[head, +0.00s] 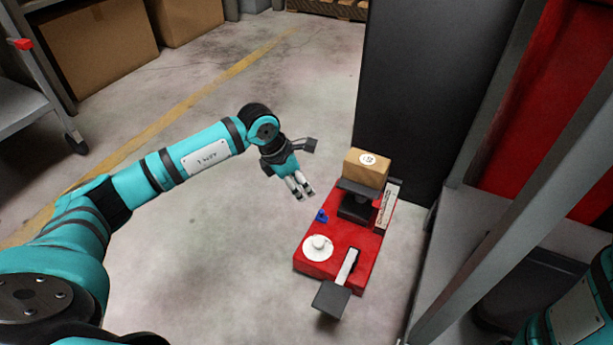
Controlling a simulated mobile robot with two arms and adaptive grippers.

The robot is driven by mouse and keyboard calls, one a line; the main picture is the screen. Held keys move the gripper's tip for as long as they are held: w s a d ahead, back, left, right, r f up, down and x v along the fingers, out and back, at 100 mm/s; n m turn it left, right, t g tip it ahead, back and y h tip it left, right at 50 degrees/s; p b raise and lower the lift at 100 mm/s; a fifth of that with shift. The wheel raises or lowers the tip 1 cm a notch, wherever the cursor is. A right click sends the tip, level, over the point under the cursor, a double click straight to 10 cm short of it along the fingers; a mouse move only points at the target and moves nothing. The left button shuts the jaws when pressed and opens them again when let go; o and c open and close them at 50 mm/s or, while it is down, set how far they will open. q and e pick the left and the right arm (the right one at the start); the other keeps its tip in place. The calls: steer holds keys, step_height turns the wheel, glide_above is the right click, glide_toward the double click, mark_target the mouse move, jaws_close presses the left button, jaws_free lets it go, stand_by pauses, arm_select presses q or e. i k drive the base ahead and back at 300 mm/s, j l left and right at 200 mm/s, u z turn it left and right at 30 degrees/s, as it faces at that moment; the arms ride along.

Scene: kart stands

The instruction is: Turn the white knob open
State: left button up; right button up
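The white knob (319,242) sits on a round white disc at the near left corner of the red kart stand (345,247). My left gripper (304,196) is in the air, above and to the left of the stand in the picture, apart from the knob. Its two fingers point down to the right and look close together, with nothing seen between them. Whether they are open or shut is too small to tell. Part of my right arm shows at the bottom right corner; its gripper is out of view.
The stand also carries a small blue part (321,215), a cardboard box (366,168) on a black support, and a lever with a dark grey pad (331,299). A dark panel (425,90) rises behind. Grey shelving (520,215) stands at right.

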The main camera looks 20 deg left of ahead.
mark_target(318, 243)
steer(key=k+j, duration=0.3)
steer(key=k, duration=0.15)
steer(key=k+j, duration=0.35)
steer(key=k, duration=0.1)
